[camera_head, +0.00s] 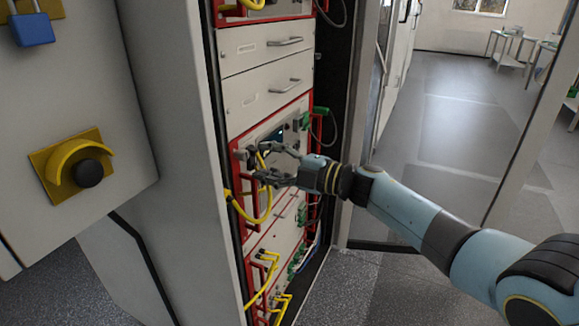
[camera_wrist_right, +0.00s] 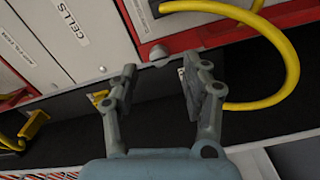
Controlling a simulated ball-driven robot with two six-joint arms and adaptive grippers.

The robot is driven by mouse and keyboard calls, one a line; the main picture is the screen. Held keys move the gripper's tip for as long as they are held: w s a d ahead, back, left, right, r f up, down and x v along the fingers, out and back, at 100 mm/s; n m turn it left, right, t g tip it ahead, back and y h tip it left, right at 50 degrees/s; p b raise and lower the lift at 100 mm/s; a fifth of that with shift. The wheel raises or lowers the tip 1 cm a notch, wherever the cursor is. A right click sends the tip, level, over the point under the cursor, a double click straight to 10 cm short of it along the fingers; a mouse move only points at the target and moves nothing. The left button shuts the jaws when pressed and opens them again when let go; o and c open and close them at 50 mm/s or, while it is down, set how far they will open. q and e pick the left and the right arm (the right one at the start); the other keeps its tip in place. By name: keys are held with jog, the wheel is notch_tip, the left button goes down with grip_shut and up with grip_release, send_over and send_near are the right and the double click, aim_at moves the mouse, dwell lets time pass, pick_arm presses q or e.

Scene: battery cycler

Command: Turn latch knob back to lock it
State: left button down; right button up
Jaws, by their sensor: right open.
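My right gripper (camera_head: 252,164) reaches in from the right to the front of the rack. Its two fingers are spread, with nothing held between them. In the wrist view the open fingers (camera_wrist_right: 160,76) point toward a small rounded grey knob (camera_wrist_right: 158,53) on the lower edge of the panel. The knob lies just beyond the gap between the fingertips, and no contact shows. This looks like the latch knob; its locked or unlocked position cannot be told. In the head view the fingers partly cover that area. My left gripper is not in view.
Yellow cables (camera_head: 268,207) loop close below the gripper, and one (camera_wrist_right: 293,75) curves beside the right finger. Red-framed units (camera_head: 274,115) fill the rack. A panel at left carries a black knob (camera_head: 89,173) under a yellow guard and a blue padlock (camera_head: 32,29). Open floor (camera_head: 450,110) lies at right.

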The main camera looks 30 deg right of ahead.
jog(key=v, duration=0.7)
jog(key=s+d+f+m+g+h+b, duration=0.1)
jog(key=s+f+m+h+b, duration=0.25)
jog(key=s+f, duration=0.6)
jog(key=s+d+f+m+h+b, duration=0.15)
jog(key=s+f+m, duration=0.3)
jog(key=f, duration=1.05)
jog(key=s+f+m+g+h+b, duration=0.1)
jog(key=s+f+m+h+b, duration=0.35)
jog(key=f, duration=0.75)
jog(key=s+f+m+g, duration=0.3)
jog(key=s+f, duration=0.3)
jog(key=s, duration=0.5)
jog(key=s+d+f+m+g+h, duration=0.1)
jog(key=s+f+m+g, duration=0.2)
jog(key=s+f, duration=0.4)
jog(key=s+f+m+g+h, duration=0.1)
jog(key=s+f+m+g, duration=0.2)
jog(key=s, duration=1.4)
notch_tip(320, 180, down, 4)
jog(key=shift+d+r+m+g+b, duration=0.15)
jog(key=shift+d+m+g+b, duration=0.25)
jog(key=shift+g, duration=0.7)
jog(key=shift+s, duration=0.15)
